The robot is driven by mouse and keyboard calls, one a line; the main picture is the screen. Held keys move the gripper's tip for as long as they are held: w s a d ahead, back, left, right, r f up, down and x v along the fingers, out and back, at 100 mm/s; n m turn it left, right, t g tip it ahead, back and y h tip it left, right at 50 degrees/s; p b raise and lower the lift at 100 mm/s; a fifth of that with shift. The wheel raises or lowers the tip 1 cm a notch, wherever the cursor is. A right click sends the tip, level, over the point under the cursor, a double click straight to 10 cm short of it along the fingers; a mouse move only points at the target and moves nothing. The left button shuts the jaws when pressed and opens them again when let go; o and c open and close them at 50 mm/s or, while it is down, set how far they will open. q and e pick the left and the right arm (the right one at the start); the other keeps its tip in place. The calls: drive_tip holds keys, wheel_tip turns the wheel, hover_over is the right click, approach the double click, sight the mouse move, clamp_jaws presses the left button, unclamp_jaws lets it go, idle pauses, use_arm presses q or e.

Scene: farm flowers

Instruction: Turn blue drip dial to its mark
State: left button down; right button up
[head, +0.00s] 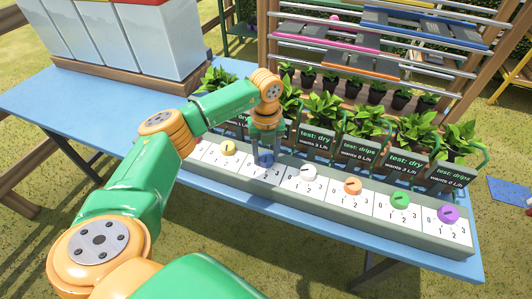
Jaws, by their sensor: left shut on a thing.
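The blue drip dial (265,158) is on the sloped dial panel (325,203), between the yellow dial (228,148) and the white dial (308,172). My left gripper (264,153) points down at it and is shut on it, hiding much of the dial. The white card under it carries numbers; a 3 shows at its right, but the pointer and the mark are hidden. My right gripper is not in view.
Orange (352,187), green (400,200) and purple (448,214) dials continue to the right. Potted plants (323,108) with dark signs (316,138) stand close behind the panel. A slatted rack (385,40) is behind them. White bins (150,40) stand at the back left of the blue table (60,100).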

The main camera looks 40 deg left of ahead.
use_arm(q)
drive_tip(key=m, duration=0.3)
drive_tip(key=shift+m, duration=0.4)
drive_tip(key=m, duration=0.3)
drive_tip(key=shift+m, duration=0.3)
drive_tip(key=m, duration=0.3)
drive_tip(key=shift+m+b, duration=0.3)
drive_tip(key=shift+b, duration=0.05)
drive_tip(key=shift+m, duration=2.1)
drive_tip(key=shift+c, duration=1.4)
unclamp_jaws()
